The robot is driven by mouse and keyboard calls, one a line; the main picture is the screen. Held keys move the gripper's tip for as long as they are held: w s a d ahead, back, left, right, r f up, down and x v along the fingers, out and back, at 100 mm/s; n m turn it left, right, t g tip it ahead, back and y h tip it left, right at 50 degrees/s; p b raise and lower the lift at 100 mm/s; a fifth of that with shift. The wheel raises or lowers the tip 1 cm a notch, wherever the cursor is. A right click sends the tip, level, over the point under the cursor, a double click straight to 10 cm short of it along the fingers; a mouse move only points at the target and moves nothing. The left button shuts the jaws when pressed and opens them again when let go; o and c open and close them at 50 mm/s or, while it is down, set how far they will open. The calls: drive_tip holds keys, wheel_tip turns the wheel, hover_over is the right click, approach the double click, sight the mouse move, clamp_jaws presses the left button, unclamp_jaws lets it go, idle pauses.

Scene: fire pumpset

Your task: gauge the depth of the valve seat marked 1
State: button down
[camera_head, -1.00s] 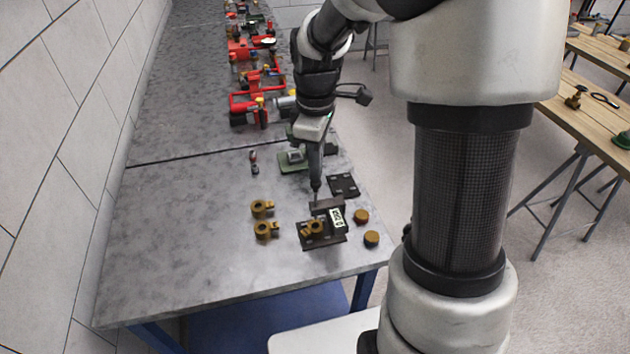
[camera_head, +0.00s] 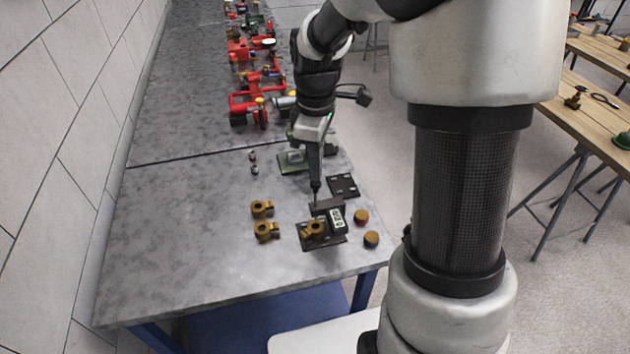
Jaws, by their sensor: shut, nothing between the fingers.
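A depth gauge (camera_head: 337,220) with a pale digital display and a dark body sits at the dark fixture plate (camera_head: 326,243) near the bench's right edge. Its digits are too small to read surely. A brass valve body (camera_head: 314,228) is on that plate, beside the gauge's display. Two more brass valve bodies (camera_head: 262,208) (camera_head: 266,230) lie on the bench to the left. No number mark is legible on any of them. My gripper (camera_head: 316,188) points down just behind the gauge, shut and empty; I cannot tell whether its tip touches the gauge.
Two round brass pieces (camera_head: 361,217) (camera_head: 371,239) lie right of the plate near the edge. A dark slotted plate (camera_head: 343,186) and a green device (camera_head: 292,162) lie behind. Red pump parts (camera_head: 250,103) crowd the far bench. The left front bench is clear.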

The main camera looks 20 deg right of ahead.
sight(316, 185)
drive_tip(key=shift+f, duration=0.2)
idle(0.5)
drive_tip(key=shift+f+b, duration=0.7)
drive_tip(key=shift+f, duration=0.15)
drive_tip(key=shift+f+b, duration=1.3)
drive_tip(key=shift+f, duration=0.65)
drive_tip(key=shift+r, duration=0.2)
idle(0.4)
drive_tip(key=shift+r+p, duration=2.85)
drive_tip(key=shift+r, duration=0.55)
